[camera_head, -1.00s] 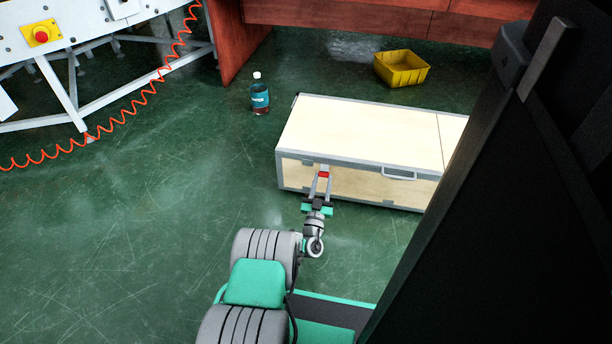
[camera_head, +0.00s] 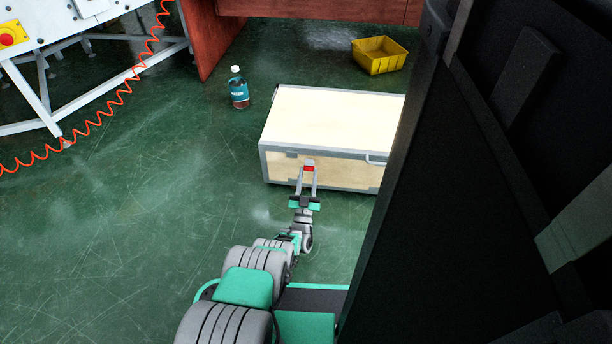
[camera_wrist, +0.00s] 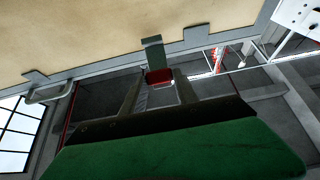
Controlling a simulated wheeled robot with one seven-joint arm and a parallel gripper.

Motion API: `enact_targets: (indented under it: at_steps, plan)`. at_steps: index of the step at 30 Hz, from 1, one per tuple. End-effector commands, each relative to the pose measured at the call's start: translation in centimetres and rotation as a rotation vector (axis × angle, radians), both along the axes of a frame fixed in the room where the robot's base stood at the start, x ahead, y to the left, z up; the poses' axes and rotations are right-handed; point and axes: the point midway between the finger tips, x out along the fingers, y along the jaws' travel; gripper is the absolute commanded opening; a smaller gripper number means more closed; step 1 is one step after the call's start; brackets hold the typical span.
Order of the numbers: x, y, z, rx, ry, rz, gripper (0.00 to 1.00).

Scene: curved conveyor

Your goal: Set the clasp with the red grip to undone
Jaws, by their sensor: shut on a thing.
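The clasp with the red grip (camera_head: 309,168) is on the front face of a pale wooden case with grey metal edges (camera_head: 330,112), just below the lid edge. My gripper (camera_head: 307,177) reaches the clasp from the front, its two fingers on either side of the red grip. In the wrist view, the red grip (camera_wrist: 159,76) sits between the fingertips of my gripper (camera_wrist: 160,84), with a grey-green plate (camera_wrist: 153,51) of the clasp next to it against the case. The gripper is shut on the red grip. The lid lies closed. The right end of the case is hidden behind my dark column.
A bottle with a blue label (camera_head: 239,90) stands on the floor left of the case. A yellow bin (camera_head: 379,55) lies behind it. The case's handle (camera_head: 376,160) is right of the clasp. An orange coiled hose (camera_head: 96,121) hangs at left. Green floor left is clear.

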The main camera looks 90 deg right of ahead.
Motion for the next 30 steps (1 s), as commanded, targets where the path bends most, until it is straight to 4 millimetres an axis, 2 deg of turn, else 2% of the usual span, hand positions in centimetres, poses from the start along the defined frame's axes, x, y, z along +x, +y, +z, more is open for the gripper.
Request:
enact_targets:
  at_steps: [7,8,15,23,26,30]
  plan:
    - [0.1,-0.1,-0.2,0.005,-0.003,0.002,0.00]
    - [0.1,0.0,-0.1,0.005,-0.003,0.002,0.38]
    - [0.0,-0.1,-0.1,0.003,-0.001,0.001,0.58]
    - [0.1,-0.1,0.1,0.002,-0.001,0.002,0.58]
    - [0.1,-0.1,1.3,0.002,-0.001,0.002,0.58]
    - [0.1,0.0,4.5,0.003,-0.001,0.001,0.58]
